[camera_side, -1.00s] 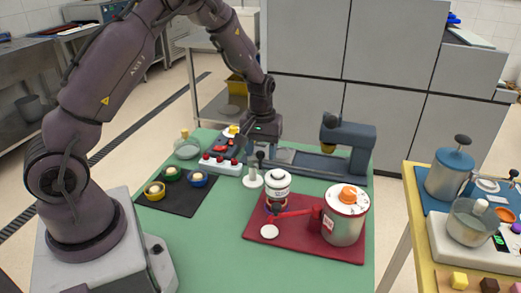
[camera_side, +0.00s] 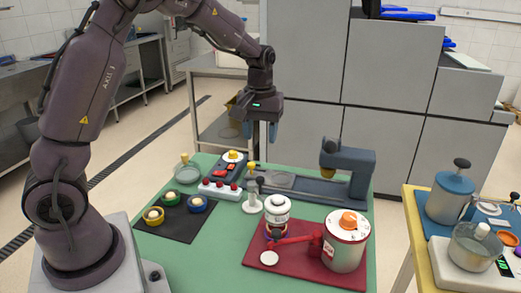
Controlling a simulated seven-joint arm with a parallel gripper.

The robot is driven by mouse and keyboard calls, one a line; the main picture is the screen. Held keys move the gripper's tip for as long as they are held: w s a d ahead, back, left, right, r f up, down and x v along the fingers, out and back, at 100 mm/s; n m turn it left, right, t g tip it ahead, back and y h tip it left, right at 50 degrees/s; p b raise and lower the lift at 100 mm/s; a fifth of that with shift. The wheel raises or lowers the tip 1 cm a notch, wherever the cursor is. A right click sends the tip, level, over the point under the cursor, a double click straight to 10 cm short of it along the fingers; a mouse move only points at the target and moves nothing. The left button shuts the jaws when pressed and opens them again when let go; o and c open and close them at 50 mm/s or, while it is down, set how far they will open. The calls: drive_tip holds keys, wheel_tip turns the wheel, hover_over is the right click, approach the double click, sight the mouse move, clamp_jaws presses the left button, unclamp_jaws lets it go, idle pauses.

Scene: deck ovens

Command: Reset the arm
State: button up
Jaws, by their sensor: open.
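My gripper (camera_side: 261,133) hangs in the air above the back of the green table (camera_side: 200,262), pointing down. Its two fingers are apart and nothing shows between them. Below it stand a grey device with a raised arm (camera_side: 345,158) and a small white stand (camera_side: 252,195). My gripper appears clear of both.
A dark mat (camera_side: 175,231) holds several small bowls. A red mat (camera_side: 293,268) bears a large white-and-red canister (camera_side: 345,243) and a smaller white canister (camera_side: 277,208). A white button strip (camera_side: 220,190) lies behind. A yellow table (camera_side: 418,262) stands right. Grey cabinets (camera_side: 385,65) rise behind.

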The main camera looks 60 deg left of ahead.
drive_tip(key=shift+r, duration=0.5)
drive_tip(key=s+d+r+m+t, duration=0.2)
drive_tip(key=s+d+r+m, duration=0.2)
drive_tip(key=s, duration=0.6)
drive_tip(key=s+d+r+m+t, duration=0.3)
drive_tip(key=s+d+r+m, duration=0.2)
drive_tip(key=s+d, duration=0.3)
drive_tip(key=shift+s+d+r+t, duration=0.35)
drive_tip(key=shift+s+r, duration=0.4)
drive_tip(key=shift+s, duration=0.3)
